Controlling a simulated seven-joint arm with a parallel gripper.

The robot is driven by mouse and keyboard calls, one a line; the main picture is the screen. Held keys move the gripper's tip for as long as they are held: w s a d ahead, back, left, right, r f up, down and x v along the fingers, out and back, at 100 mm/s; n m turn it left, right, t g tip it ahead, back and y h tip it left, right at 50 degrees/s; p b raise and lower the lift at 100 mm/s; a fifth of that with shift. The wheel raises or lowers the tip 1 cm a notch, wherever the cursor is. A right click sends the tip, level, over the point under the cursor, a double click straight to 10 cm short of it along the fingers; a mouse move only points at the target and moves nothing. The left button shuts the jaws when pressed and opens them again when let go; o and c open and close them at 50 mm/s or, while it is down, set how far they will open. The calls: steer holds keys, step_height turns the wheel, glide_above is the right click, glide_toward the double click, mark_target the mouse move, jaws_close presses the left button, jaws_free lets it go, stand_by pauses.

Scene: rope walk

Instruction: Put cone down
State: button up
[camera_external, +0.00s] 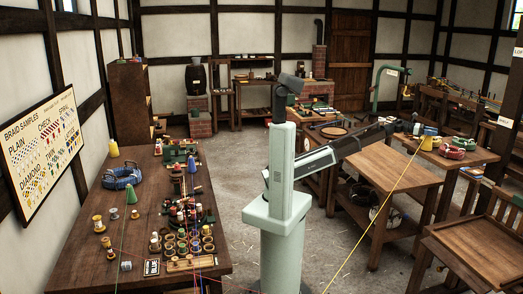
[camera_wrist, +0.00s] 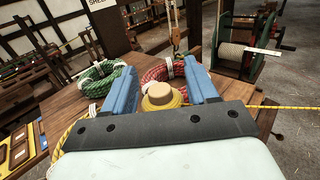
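A yellow cone (camera_external: 428,143) with a pale wooden top shows at the end of my arm, over the right-hand table (camera_external: 466,155). In the wrist view the yellow cone (camera_wrist: 160,97) sits between the two blue fingers of my gripper (camera_wrist: 161,80). The fingers flank it closely and appear to be shut on it. In the external view my gripper (camera_external: 416,128) is small and partly hidden by the arm. A yellow rope (camera_wrist: 280,107) runs from the cone to the right. I cannot tell whether the cone's base touches the tabletop.
A red rope coil (camera_wrist: 160,72) and a green coil (camera_wrist: 103,77) lie just beyond the cone on the table. The yellow line stretches toward the front in the external view. The left workbench (camera_external: 85,235) holds a blue coil (camera_external: 121,179), a green cone (camera_external: 131,195) and several bobbins.

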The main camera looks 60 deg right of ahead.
steer(key=shift+o, duration=1.3)
steer(key=shift+r, duration=0.1)
steer(key=w, duration=1.2)
steer(key=shift+d, duration=0.15)
